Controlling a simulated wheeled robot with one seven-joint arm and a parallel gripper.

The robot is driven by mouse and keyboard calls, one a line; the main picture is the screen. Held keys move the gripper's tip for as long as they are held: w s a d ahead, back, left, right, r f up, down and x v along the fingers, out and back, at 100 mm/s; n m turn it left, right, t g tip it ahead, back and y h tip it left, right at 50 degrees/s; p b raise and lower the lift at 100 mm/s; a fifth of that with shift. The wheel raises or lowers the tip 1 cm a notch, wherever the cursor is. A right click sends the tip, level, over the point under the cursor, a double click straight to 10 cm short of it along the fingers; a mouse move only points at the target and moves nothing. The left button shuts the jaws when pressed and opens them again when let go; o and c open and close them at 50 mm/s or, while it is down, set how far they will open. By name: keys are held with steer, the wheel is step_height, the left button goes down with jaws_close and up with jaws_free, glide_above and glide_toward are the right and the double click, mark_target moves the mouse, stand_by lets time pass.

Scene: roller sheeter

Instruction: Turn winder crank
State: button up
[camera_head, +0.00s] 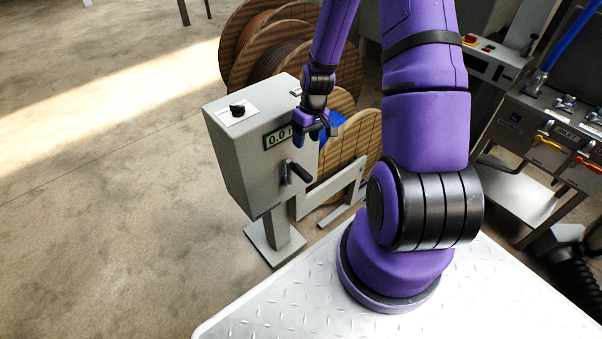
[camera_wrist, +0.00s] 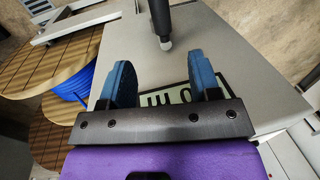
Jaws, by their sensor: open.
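The winder crank (camera_head: 298,172) is a black handle on a short arm on the front face of a grey winder box (camera_head: 240,150). In the wrist view the crank (camera_wrist: 160,18) shows as a dark bar with a pale rounded end, just beyond the fingertips and between their lines. My gripper (camera_head: 318,137) is above the crank, in front of the box's display. In the wrist view my gripper (camera_wrist: 162,68) has its two blue fingers apart with nothing between them. The display (camera_wrist: 178,96) shows behind the fingers, partly hidden by them.
A dark knob (camera_head: 237,110) sits on top of the box. Wooden cable reels (camera_head: 262,45) stand behind, and a reel with blue cable (camera_wrist: 70,85) stands beside the box. A machine with coloured handles (camera_head: 548,142) is at the right. The floor at left is clear.

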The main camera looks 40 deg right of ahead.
mark_target(303, 169)
steer(key=f, duration=0.4)
steer(key=a+f, duration=0.1)
steer(key=f, duration=0.3)
steer(key=a+f, duration=0.1)
steer(key=f, duration=0.3)
steer(key=shift+s+a+f, duration=0.1)
steer(key=shift+s+a, duration=0.05)
steer(key=shift+s, duration=0.15)
jaws_close()
steer(key=shift+d+y, duration=0.25)
steer(key=shift+y, duration=0.05)
